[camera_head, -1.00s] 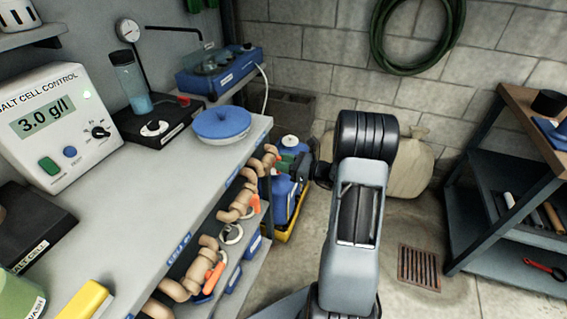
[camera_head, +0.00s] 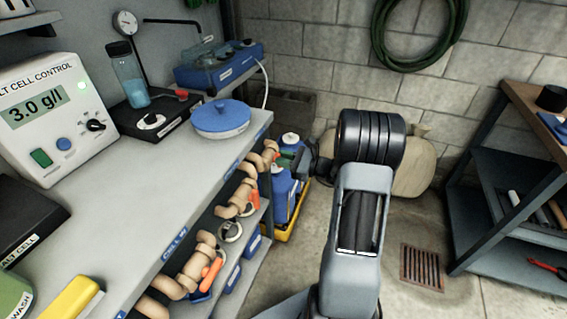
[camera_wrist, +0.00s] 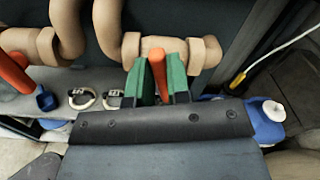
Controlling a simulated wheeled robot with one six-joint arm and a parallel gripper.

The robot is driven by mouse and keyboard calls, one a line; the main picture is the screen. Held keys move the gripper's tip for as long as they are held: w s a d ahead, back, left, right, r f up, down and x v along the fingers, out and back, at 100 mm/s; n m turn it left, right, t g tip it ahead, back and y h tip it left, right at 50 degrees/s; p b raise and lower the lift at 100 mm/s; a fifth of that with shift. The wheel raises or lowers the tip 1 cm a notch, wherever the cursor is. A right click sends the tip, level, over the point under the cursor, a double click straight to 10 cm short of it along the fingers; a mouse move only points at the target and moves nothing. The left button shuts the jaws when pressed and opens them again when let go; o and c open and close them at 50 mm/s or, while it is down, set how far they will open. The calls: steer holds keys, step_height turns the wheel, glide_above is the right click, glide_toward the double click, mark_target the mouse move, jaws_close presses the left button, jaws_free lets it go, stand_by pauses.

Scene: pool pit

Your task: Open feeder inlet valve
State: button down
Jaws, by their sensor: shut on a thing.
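Tan piping with several orange-handled valves runs under the front edge of the grey bench. An orange lever (camera_wrist: 158,76) on the far tan valve (camera_wrist: 180,50) stands between the green fingers of my gripper (camera_wrist: 158,82) in the wrist view. My gripper is shut on this lever. In the head view my gripper (camera_head: 287,160) reaches left from my arm to the far end of the piping, and the lever is mostly hidden there. Nearer orange handles (camera_head: 210,270) and (camera_head: 252,200) are free. No feeder label is readable.
The bench (camera_head: 150,190) carries a salt cell controller (camera_head: 50,115) reading 3.0 g/l and a blue-lidded tub (camera_head: 221,117). Blue containers (camera_head: 281,190) stand close beneath my gripper. A dark shelf (camera_head: 500,185) stands at right. The floor around the drain grate (camera_head: 421,267) is clear.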

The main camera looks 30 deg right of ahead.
steer(key=n+b, duration=0.3)
steer(key=f+n+b, duration=0.1)
steer(key=b, duration=0.1)
steer(key=shift+s+a+n, duration=0.25)
steer(key=shift+a+n, duration=0.05)
steer(key=n+b, duration=0.3)
steer(key=b, duration=0.2)
steer(key=shift+s+a+f+n, duration=0.1)
steer(key=shift+s+f+n, duration=0.05)
steer(key=shift+f+n, duration=0.2)
steer(key=n+b, duration=0.2)
steer(key=b, duration=0.1)
steer(key=n+b, duration=0.2)
steer(key=b, duration=0.1)
steer(key=n+b, duration=0.2)
steer(key=b, duration=0.1)
steer(key=shift+s+a+f, duration=0.1)
steer(key=shift+a+f, duration=0.05)
steer(key=shift+f, duration=0.1)
steer(key=shift+r+n+b, duration=0.15)
steer(key=shift+n+b, duration=0.2)
steer(key=shift+b, duration=0.15)
steer(key=c, duration=1.1)
jaws_free()
